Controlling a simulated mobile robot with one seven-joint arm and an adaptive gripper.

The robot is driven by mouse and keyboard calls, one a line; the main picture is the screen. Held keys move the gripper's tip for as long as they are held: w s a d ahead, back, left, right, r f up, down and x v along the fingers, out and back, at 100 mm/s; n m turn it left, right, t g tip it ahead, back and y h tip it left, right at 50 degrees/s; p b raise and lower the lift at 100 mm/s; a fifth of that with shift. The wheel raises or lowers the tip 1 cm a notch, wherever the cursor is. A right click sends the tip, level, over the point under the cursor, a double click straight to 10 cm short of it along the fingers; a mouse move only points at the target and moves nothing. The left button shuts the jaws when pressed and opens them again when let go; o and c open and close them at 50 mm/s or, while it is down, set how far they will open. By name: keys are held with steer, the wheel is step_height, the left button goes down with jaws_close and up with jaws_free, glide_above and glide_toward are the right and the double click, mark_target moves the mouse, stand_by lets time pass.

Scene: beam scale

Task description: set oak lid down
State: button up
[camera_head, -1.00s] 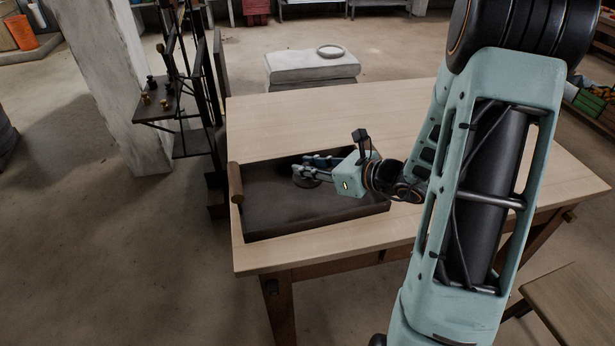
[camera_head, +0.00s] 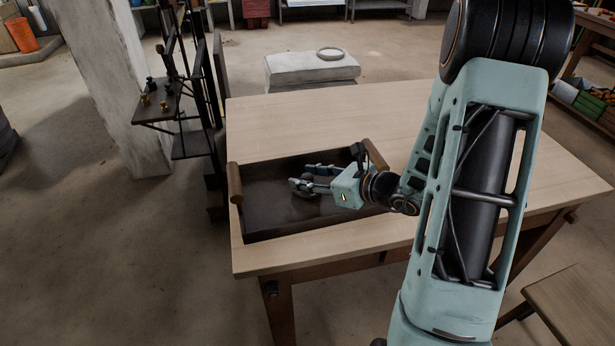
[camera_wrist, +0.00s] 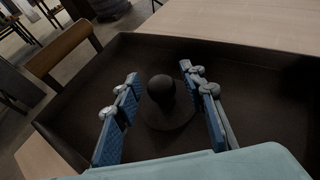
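A dark round lid with a ball knob (camera_wrist: 161,90) lies in the dark tray (camera_wrist: 75,85), seen in the wrist view; its wood cannot be told in this shade. My gripper (camera_wrist: 166,105) is open, with a finger on each side of the knob and a visible gap to both. In the head view my gripper (camera_head: 312,180) reaches low into the tray (camera_head: 262,222) from the right. The lid (camera_head: 306,194) is partly hidden there by the fingers.
The tray has wooden end handles, left (camera_head: 235,183) and right (camera_head: 375,154), and low walls around my fingers. It stands on a pale wooden table (camera_head: 290,115) with clear room behind it. A dark metal stand (camera_head: 190,110) is left of the table.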

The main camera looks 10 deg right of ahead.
steer(key=shift+r, duration=0.25)
steer(key=p+v, duration=0.1)
steer(key=v, duration=1.1)
steer(key=shift+p, duration=0.35)
steer(key=shift+w, duration=0.1)
